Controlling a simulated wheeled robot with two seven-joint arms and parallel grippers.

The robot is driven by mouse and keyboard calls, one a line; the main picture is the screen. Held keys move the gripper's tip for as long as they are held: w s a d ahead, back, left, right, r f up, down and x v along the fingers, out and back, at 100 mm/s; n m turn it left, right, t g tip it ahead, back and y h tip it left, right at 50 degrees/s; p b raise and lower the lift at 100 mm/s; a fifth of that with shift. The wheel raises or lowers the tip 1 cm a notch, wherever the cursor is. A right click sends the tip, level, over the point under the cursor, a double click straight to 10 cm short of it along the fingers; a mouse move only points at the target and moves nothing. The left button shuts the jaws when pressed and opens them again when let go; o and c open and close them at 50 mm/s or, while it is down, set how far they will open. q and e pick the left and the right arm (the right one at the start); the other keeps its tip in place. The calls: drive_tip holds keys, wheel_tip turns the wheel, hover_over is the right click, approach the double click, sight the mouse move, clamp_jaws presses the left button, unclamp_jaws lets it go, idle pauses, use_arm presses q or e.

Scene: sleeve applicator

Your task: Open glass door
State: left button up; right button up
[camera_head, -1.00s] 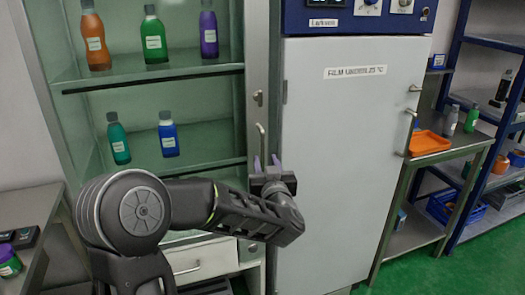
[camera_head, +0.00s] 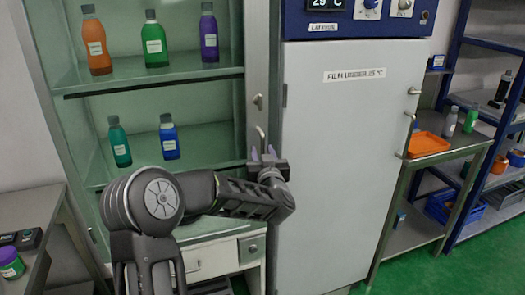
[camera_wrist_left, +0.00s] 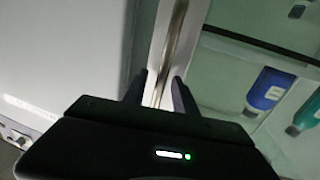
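The glass door (camera_head: 212,120) is the front of the green-tinted cabinet at left in the head view, and it looks closed. Its vertical metal handle (camera_head: 261,133) is on the door's right frame, its lower part hidden behind my fingers. My left gripper (camera_head: 262,153) is at the handle's lower part. In the left wrist view the handle (camera_wrist_left: 172,45) runs between the two fingers of my left gripper (camera_wrist_left: 160,82). The fingers are apart, with a gap visible beside the bar. My right gripper is out of view.
A grey incubator (camera_head: 350,160) with its own handle stands directly right of the cabinet. Several bottles, including an orange bottle (camera_head: 97,45), stand on the shelves behind the glass. A side table (camera_head: 30,200) is at far left. An orange tray (camera_head: 427,143) is at right.

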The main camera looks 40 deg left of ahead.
use_arm(q)
clamp_jaws()
idle(0.4)
idle(1.1)
